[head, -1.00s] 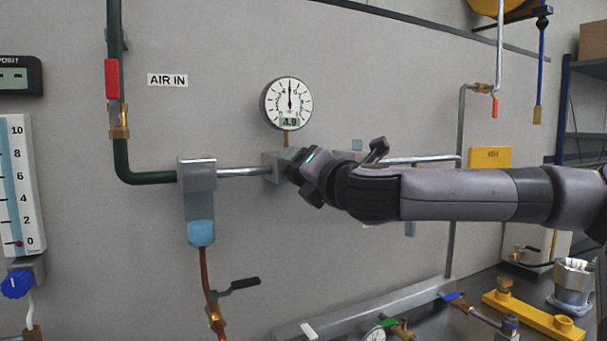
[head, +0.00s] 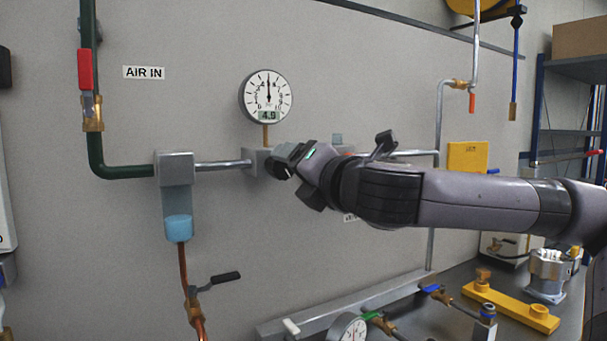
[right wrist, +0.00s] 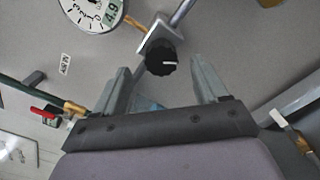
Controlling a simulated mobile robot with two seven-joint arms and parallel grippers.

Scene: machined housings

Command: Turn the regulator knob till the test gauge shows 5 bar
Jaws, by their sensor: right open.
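The round white test gauge (head: 266,97) is on the wall. Its needle points almost straight up and its digital display reads 4.9; part of its dial also shows in the right wrist view (right wrist: 92,12). The black regulator knob (right wrist: 161,61) has a white pointer mark and sits on a grey block (head: 253,161) below the gauge. My left gripper is out of view.
A clear-bowled filter (head: 176,200) hangs left of the regulator, on the green air pipe (head: 125,172) with its red-handled valve (head: 86,70). A bench below holds a yellow bar (head: 510,305) and fittings. The wall between filter and bench is mostly bare.

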